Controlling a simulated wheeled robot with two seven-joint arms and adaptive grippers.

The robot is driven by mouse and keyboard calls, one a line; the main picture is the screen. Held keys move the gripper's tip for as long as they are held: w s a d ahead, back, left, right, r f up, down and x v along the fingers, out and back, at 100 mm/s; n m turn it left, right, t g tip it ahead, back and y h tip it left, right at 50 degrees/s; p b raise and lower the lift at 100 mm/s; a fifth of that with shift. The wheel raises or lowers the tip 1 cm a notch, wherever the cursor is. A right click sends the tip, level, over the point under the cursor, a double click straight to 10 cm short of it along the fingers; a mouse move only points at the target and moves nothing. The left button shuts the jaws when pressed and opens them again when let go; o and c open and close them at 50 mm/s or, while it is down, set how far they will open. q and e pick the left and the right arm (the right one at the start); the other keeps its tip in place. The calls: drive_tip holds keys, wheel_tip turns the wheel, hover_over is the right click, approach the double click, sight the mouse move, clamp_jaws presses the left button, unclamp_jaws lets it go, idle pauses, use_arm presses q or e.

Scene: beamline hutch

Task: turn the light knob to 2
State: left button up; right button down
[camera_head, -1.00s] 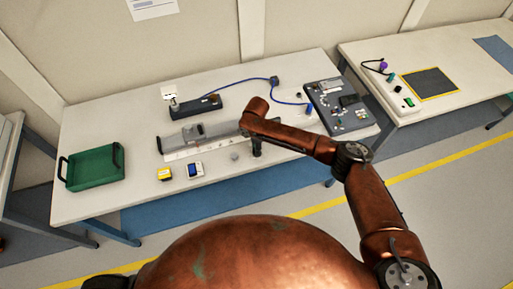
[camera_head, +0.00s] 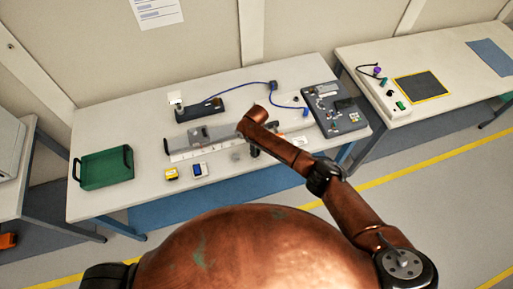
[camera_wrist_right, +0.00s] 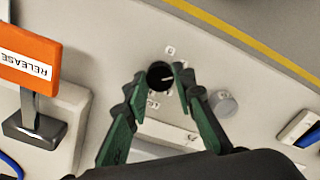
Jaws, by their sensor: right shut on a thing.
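The light knob (camera_wrist_right: 154,81) is a small round black dial with a white pointer line, seen in the right wrist view. Small white labels stand around it; their figures are too small to read surely. The pointer line points towards the right of that picture. My right gripper (camera_wrist_right: 159,76) has its two green fingers on either side of the knob, shut on it. In the head view my right gripper (camera_head: 254,151) is a small dark shape at the bench, below my copper forearm. The knob cannot be made out there. My left gripper is not in view.
A grey round knob (camera_wrist_right: 223,104) stands close beside the right finger. An orange RELEASE tag (camera_wrist_right: 30,62) stands at left. The bench also holds a green tray (camera_head: 104,168), a yellow box (camera_head: 171,174), a blue-screened device (camera_head: 199,170) and a dark control panel (camera_head: 335,112).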

drive_tip(key=m+p, duration=0.2)
drive_tip(key=m, duration=0.1)
drive_tip(key=shift+a+r+m, duration=0.1)
drive_tip(key=shift+m, duration=0.2)
drive_tip(key=shift+m+p, duration=0.7)
drive_tip(key=shift+m, duration=1.1)
drive_tip(key=c, duration=1.6)
unclamp_jaws()
wheel_tip(320, 180, up, 12)
drive_tip(key=shift+f, duration=0.1)
